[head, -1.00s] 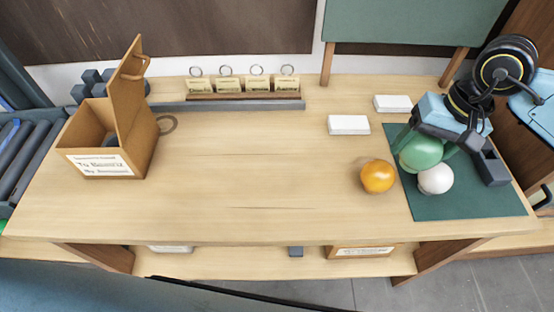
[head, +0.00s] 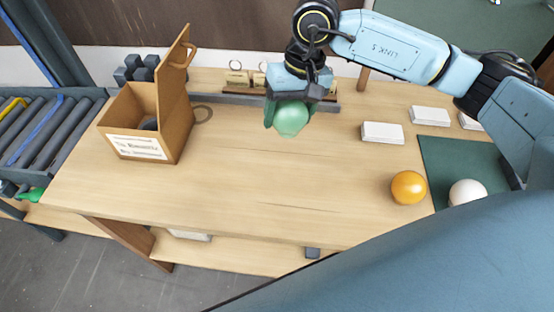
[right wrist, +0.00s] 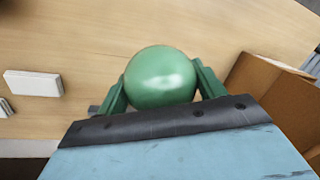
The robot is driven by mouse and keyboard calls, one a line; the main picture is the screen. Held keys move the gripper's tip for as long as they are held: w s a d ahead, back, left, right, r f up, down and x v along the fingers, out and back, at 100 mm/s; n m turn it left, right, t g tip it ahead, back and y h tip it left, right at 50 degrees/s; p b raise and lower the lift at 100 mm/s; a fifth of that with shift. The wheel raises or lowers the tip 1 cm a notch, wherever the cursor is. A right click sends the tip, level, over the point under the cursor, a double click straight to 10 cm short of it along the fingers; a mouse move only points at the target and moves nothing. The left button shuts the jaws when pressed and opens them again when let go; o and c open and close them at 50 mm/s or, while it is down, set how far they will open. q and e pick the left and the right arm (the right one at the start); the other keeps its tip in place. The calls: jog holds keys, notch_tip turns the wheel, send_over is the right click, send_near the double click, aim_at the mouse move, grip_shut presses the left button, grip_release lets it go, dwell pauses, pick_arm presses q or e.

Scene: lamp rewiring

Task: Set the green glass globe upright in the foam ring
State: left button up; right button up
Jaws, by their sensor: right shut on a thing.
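My right gripper (head: 290,108) is shut on the green glass globe (head: 292,121), above the back middle of the table. In the right wrist view the globe (right wrist: 160,77) sits between the two green fingers, with wood below it. A flat brown-grey ring (head: 204,113) lies on the table just right of the open cardboard box, partly hidden by it. I cannot tell if it is the foam ring. My left gripper is not in view.
The cardboard box (head: 135,147) with its raised lid stands left of the globe. An orange globe (head: 408,187) and a white globe (head: 467,192) sit at right, by the green mat (head: 450,160). White blocks (head: 382,132) lie behind. The table's middle is clear.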

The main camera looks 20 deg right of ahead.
jog(key=shift+w+d+f+m, duration=0.15)
jog(key=shift+d+f+m, duration=0.05)
jog(key=shift+m, duration=0.6)
jog(key=w+d+f+m+t+h+p, duration=0.1)
jog(key=d+f+m+t+p, duration=0.2)
jog(key=m, duration=0.7)
jog(key=m+g, duration=0.1)
jog(key=m, duration=0.2)
send_over(301, 153)
jog(key=s, duration=0.1)
jog(key=shift+h, duration=0.3)
notch_tip(301, 153, down, 10)
jog(key=shift+d+f, duration=0.1)
jog(key=shift+f, duration=0.05)
jog(key=shift+f, duration=0.2)
jog(key=o, duration=1)
jog(key=shift+r, duration=0.1)
jog(key=shift+c, duration=0.2)
